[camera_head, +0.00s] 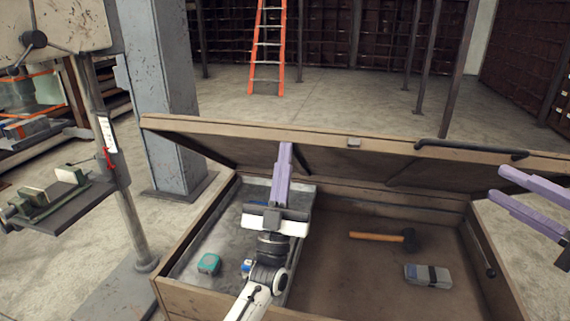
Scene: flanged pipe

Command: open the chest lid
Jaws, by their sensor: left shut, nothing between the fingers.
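The chest (222,213) stands in front of me, with its wooden lid (322,136) raised part way, so the inside shows. A dark handle (472,150) runs along the right part of the lid's edge. My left gripper (285,148) reaches over the chest with its purple fingers shut and empty. Its fingertips are just below the lid's front edge, against or close to the underside; I cannot tell if they touch. My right gripper (542,203) is at the right edge, beside the chest. Its two purple fingers are apart with nothing seen between them.
Inside the chest are a grey tray (308,203), a teal tape measure (209,264), a hammer (380,237) and a grey box (428,275). A grey pillar (160,90) and a machine with a vise (62,190) stand left. An orange ladder (267,50) stands behind.

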